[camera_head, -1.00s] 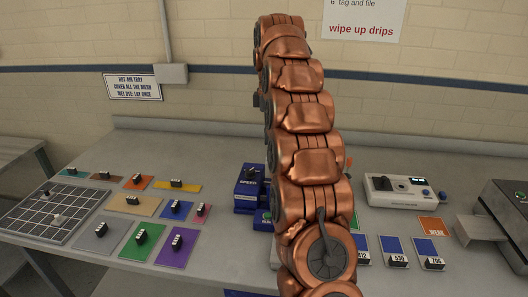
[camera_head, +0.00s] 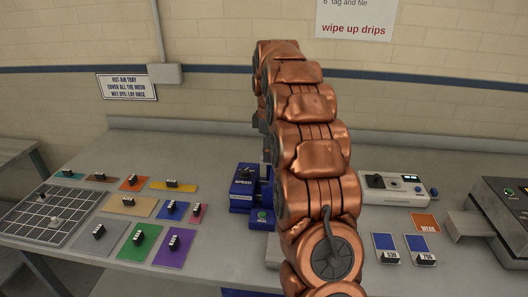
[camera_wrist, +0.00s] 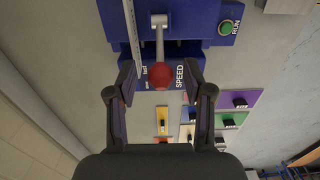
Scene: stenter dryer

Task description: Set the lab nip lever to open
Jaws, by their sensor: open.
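The blue lab nip machine (camera_head: 243,189), marked SPEED, stands on the bench, partly hidden behind my copper arm in the head view. In the wrist view its blue body (camera_wrist: 194,18) fills the top. A grey metal lever (camera_wrist: 160,42) with a red ball knob (camera_wrist: 160,76) extends from it toward my gripper. My gripper (camera_wrist: 161,78) is open, with one finger on each side of the red knob in the picture. Gaps show on both sides; I cannot tell whether the knob is at finger depth. My gripper is hidden in the head view.
A green RUN button (camera_wrist: 226,27) sits beside the lever. Several coloured cards with black clips and a gridded board (camera_head: 45,215) lie to the left. A white instrument (camera_head: 393,188) and a dark metal machine (camera_head: 505,205) stand to the right.

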